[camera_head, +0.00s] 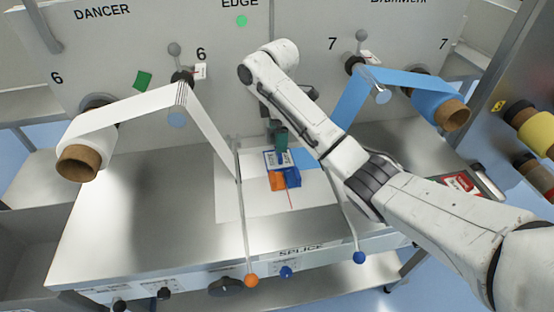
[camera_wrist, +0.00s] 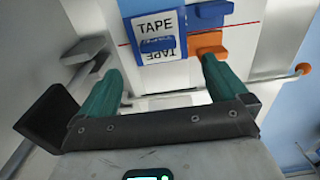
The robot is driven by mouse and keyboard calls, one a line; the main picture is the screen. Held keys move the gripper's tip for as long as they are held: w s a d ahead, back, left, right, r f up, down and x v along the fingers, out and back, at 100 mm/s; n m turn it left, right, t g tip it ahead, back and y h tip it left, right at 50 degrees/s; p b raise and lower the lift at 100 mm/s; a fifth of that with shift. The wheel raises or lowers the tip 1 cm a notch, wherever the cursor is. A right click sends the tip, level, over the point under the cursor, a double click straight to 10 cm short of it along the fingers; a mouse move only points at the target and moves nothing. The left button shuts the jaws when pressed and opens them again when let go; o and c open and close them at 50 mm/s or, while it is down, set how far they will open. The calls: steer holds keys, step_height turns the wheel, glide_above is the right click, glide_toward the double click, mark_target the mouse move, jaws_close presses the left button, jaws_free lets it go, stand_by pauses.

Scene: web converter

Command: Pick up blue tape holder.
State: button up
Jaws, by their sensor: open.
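A blue block (camera_head: 293,177) lies beside an orange block (camera_head: 276,181) on the white sheet of the bench. In the wrist view this blue block (camera_wrist: 213,12) is at the top, above the orange block (camera_wrist: 205,40). A card printed TAPE (camera_wrist: 158,22), edged in blue, carries a smaller blue piece (camera_wrist: 158,45). I cannot tell for sure which blue piece is the tape holder. My gripper (camera_wrist: 160,82) has green fingers spread apart, with nothing between them. It hangs just behind the card in the head view (camera_head: 279,140).
A white web (camera_head: 208,128) runs down at the left from a white roll (camera_head: 90,143). A blue web (camera_head: 350,100) comes from a blue roll (camera_head: 432,104) at the right. Two thin rods with an orange knob (camera_head: 251,281) and a blue knob (camera_head: 359,257) stand in front. The left bench (camera_head: 140,210) is clear.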

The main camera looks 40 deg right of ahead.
mark_target(279, 156)
steer(key=f, duration=0.2)
steer(key=f+p, duration=0.1)
steer(key=f, duration=0.5)
steer(key=shift+d+f+p, duration=0.2)
steer(key=shift+d+p, duration=0.05)
steer(key=shift+p, duration=0.1)
steer(key=c, duration=1.1)
